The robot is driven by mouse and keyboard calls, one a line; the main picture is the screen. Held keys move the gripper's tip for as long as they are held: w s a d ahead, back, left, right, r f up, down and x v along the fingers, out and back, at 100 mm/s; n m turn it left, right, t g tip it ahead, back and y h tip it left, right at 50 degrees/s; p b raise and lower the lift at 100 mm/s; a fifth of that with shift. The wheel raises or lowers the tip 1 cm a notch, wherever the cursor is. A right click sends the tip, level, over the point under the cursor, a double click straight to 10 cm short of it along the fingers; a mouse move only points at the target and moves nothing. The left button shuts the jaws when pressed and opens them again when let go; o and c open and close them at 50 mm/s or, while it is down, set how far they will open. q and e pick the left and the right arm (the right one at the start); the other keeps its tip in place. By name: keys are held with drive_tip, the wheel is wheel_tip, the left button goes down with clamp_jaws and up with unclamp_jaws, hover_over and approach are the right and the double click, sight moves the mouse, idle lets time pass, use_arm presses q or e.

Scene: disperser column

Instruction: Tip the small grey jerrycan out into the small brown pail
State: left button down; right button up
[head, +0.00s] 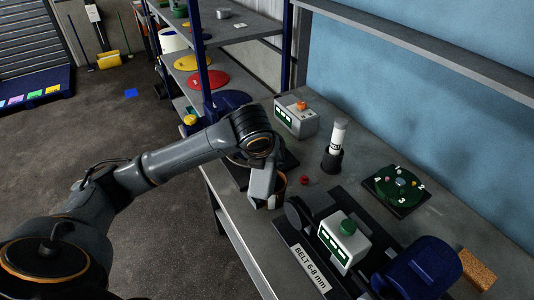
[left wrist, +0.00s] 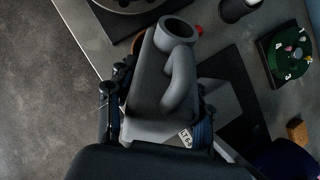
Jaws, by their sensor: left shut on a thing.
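The small grey jerrycan (head: 262,183) hangs from my left gripper (head: 264,163) over the near edge of the workbench. In the left wrist view the jerrycan (left wrist: 150,75) fills the middle, with its round mouth at the far end and its handle towards me. The gripper's fingers are shut on its two sides. The small brown pail (head: 280,184) is just beyond the jerrycan and partly hidden by it. Only a sliver of the pail shows in the left wrist view (left wrist: 121,71). No pouring stream shows. My right gripper is out of view.
A white machine with a green knob (head: 343,242), a blue motor (head: 418,268), a dark stand with a white cylinder (head: 335,150) and a green dial plate (head: 397,187) stand on the bench (head: 440,220). A grey box with an orange knob (head: 297,116) is at the back.

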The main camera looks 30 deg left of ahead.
use_arm(q)
drive_tip(key=shift+s+f+g+h+p, duration=0.1)
drive_tip(key=shift+g+h+p, duration=0.25)
drive_tip(key=shift+g, duration=0.45)
wheel_tip(320, 180, down, 2)
drive_tip(key=g, duration=0.1)
drive_tip(key=g+b, duration=0.1)
drive_tip(key=shift+s+d+f+g+h, duration=0.1)
drive_tip(key=shift+d+g+h, duration=0.05)
drive_tip(key=shift+g+h, duration=0.25)
drive_tip(key=shift+f+g+p, duration=0.1)
drive_tip(key=shift+g+p, duration=0.5)
drive_tip(key=shift+p, duration=0.25)
drive_tip(key=shift+f+g+h+p, duration=0.25)
drive_tip(key=shift+f+g+p, duration=0.15)
drive_tip(key=shift+g+p, duration=0.25)
drive_tip(key=shift+f, duration=0.3)
drive_tip(key=shift+w+f+g, duration=0.2)
drive_tip(key=shift+f+g, duration=0.35)
drive_tip(key=shift+g, duration=0.2)
drive_tip(key=shift+w+f+g+h+b, duration=0.15)
drive_tip(key=shift+f+g+h+b, duration=0.3)
drive_tip(key=shift+g+b, duration=0.45)
drive_tip(key=shift+w+r+g+p, duration=0.1)
drive_tip(key=shift+r+g+p, duration=0.2)
drive_tip(key=shift+r+p, duration=0.25)
drive_tip(key=shift+w+f+g, duration=0.1)
drive_tip(key=shift+g, duration=0.3)
